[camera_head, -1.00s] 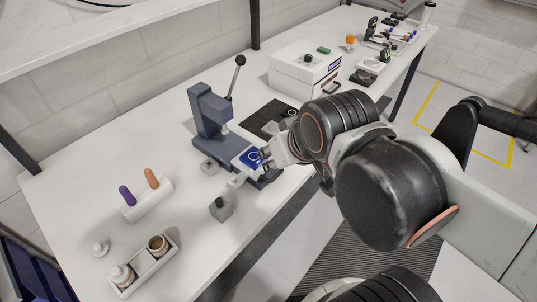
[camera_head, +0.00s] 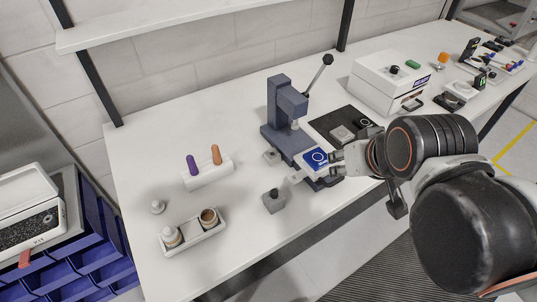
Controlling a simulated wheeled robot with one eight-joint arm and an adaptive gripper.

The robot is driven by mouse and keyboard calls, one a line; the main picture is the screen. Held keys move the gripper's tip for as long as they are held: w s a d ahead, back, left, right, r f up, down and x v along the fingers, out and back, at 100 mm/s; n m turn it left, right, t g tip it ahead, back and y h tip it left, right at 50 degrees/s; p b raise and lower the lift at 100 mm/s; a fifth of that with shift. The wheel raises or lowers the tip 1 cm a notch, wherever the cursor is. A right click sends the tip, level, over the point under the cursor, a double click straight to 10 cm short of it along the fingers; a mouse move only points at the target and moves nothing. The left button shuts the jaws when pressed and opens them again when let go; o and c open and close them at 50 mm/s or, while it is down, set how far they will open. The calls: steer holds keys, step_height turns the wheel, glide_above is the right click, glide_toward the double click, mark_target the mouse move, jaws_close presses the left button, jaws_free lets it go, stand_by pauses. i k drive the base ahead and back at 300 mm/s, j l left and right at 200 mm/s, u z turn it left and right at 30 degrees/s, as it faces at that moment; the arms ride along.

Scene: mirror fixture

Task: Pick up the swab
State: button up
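No thing is plainly recognisable as the swab at this size. A purple rounded stick (camera_head: 192,165) and an orange rounded stick (camera_head: 216,154) stand in a white holder block (camera_head: 208,176) on the left part of the table; I cannot tell whether either is the swab. My gripper (camera_head: 334,163) is at the right edge of a blue plate with a white ring (camera_head: 315,158), at the foot of the press. It is well to the right of the sticks. Its fingers are small and partly hidden by my wrist, so their opening is unclear.
A dark blue-grey press (camera_head: 282,115) with a lever stands mid-table. A white tray (camera_head: 196,241) holds a white bottle and a brown jar. A small grey block with a black knob (camera_head: 273,201) is near the front edge. Blue bins (camera_head: 95,250) stand left. Bare table surrounds the stick holder.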

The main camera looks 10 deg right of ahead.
mark_target(193, 169)
steer(key=k+j, duration=0.35)
steer(key=k+j+u, duration=0.1)
steer(key=k+j, duration=0.25)
steer(key=j, duration=0.85)
steer(key=i+j+u, duration=0.1)
steer(key=j, duration=0.55)
steer(key=i+j, duration=0.4)
steer(key=j, duration=0.25)
steer(key=i+l, duration=0.1)
